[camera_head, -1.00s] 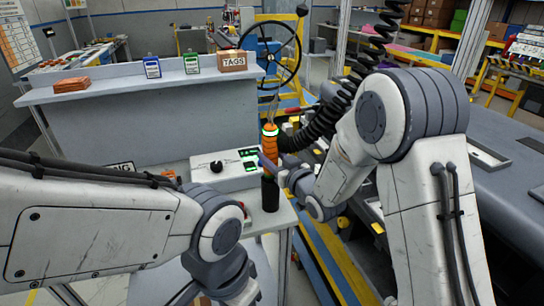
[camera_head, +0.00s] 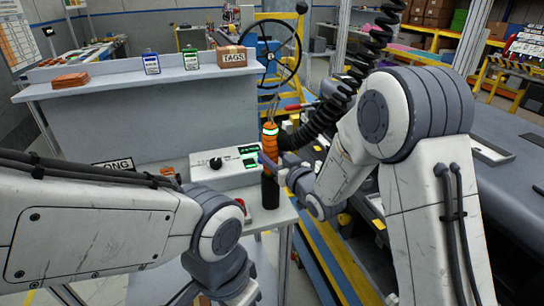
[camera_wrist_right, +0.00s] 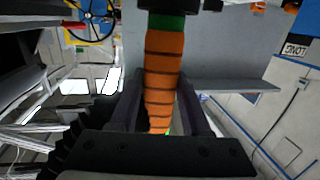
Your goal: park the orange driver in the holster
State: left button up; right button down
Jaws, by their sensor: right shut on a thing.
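The orange driver (camera_head: 270,143) stands near upright at the right end of the grey bench, with a bright green ring near its top. My right gripper (camera_head: 273,164) reaches it from the right and is shut on its ribbed orange body. In the right wrist view the driver (camera_wrist_right: 164,62) runs between the two dark fingers (camera_wrist_right: 160,105), with a green band and a black part at the top edge. A black cylinder (camera_head: 270,192) shows directly below the orange part; I cannot tell whether it is the holster or part of the driver. My left gripper is out of view.
A white control box (camera_head: 222,168) with a black knob and green displays sits left of the driver. A red button (camera_head: 241,206) is close by. The shelf behind carries a TAGS box (camera_head: 231,57). A black coiled hose (camera_head: 325,118) hangs at the right.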

jog(key=shift+f, duration=0.15)
dwell(0.5)
jog(key=shift+c, duration=1.4)
grip_release()
jog(key=shift+f, duration=0.1)
jog(key=shift+s, duration=0.1)
